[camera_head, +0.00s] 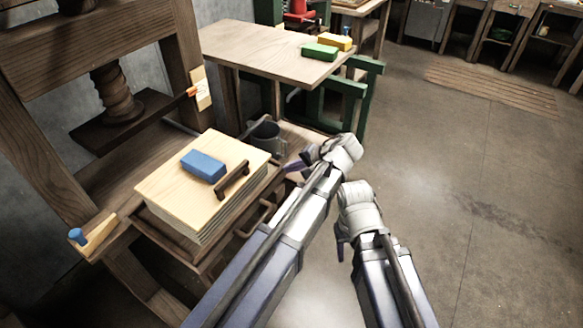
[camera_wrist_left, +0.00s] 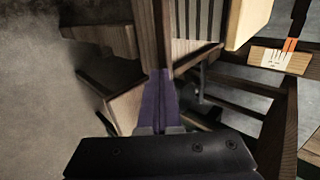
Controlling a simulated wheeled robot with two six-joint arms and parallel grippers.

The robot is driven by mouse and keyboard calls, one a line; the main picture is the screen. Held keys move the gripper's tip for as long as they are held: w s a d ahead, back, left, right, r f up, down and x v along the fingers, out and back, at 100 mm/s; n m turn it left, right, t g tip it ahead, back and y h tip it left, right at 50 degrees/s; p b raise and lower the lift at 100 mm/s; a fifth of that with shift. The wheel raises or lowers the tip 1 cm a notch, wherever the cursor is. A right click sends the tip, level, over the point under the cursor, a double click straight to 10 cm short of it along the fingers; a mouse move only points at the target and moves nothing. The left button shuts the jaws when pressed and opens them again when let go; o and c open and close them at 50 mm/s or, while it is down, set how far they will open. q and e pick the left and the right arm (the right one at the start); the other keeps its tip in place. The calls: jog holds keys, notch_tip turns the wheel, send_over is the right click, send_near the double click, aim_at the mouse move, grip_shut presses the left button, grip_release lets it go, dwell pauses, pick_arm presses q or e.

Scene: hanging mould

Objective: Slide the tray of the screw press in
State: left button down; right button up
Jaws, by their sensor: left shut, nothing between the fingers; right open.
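The wooden screw press (camera_head: 180,62) stands at the left with its dark screw (camera_head: 118,95). Its brown tray (camera_head: 160,226) sits out in front of the screw. The tray carries a pale stack of boards (camera_head: 160,185), topped by a blue block (camera_head: 203,166) and a dark handle. My left gripper (camera_head: 296,163) is shut and empty, to the right of the stack. Its purple fingers (camera_wrist_left: 160,98) are together in the left wrist view, in front of wooden parts; contact cannot be told. My right gripper (camera_head: 341,238) is open and empty, lower right, away from the press.
A table (camera_head: 270,48) behind holds a green block (camera_head: 320,51) and a yellow block (camera_head: 333,42). A green frame (camera_head: 348,105) stands beside it. The floor (camera_head: 480,200) at right is clear.

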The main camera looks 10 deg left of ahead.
pick_arm(q)
jog(key=w+a, duration=0.3)
jog(key=a, duration=0.7)
jog(key=w+a, duration=0.4)
jog(key=a, duration=0.6)
jog(key=w+a, duration=0.4)
jog(key=a, duration=0.6)
jog(key=shift+w+a, duration=0.1)
jog(key=shift+a, duration=0.15)
jog(key=shift+w+a, duration=0.15)
jog(key=shift+a, duration=0.35)
pick_arm(e)
jog(key=shift+d, duration=0.1)
pick_arm(q)
jog(key=shift+a+r, duration=0.1)
